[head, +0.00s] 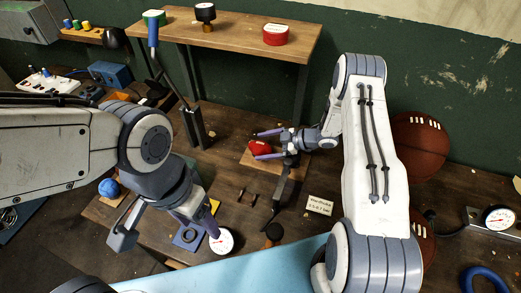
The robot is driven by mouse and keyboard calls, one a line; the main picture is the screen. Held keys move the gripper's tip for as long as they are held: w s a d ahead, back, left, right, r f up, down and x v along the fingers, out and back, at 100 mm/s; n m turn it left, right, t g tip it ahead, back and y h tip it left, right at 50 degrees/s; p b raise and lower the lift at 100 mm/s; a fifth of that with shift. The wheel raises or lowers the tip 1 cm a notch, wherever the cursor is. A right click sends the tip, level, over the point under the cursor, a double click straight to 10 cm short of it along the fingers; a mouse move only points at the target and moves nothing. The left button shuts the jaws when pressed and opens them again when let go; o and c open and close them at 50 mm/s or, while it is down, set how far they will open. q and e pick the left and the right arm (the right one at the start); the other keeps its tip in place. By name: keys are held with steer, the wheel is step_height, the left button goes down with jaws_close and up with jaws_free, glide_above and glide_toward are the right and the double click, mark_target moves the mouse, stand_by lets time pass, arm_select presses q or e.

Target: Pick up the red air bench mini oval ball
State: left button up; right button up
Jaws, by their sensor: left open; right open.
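The small red ball (262,146) sits on a light wooden board on the workbench, left of my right arm. My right gripper (257,146) is open and points left, with one purple finger on the far side of the red ball and the other on the near side. I cannot tell whether the fingers touch it. My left gripper (165,234) is open and empty at the lower left, near a blue square plate (189,236) and well away from the red ball.
A wooden shelf (225,38) with a red round tin (276,35) stands behind. A blue ball (108,188) lies at left. A white dial gauge (222,241) and a label card (320,205) are in front. Large brown balls (420,140) lie right of my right arm.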

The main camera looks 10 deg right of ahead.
steer(key=c, duration=1.3)
steer(key=shift+r, duration=0.1)
steer(key=shift+c, duration=0.4)
steer(key=shift+r, duration=0.1)
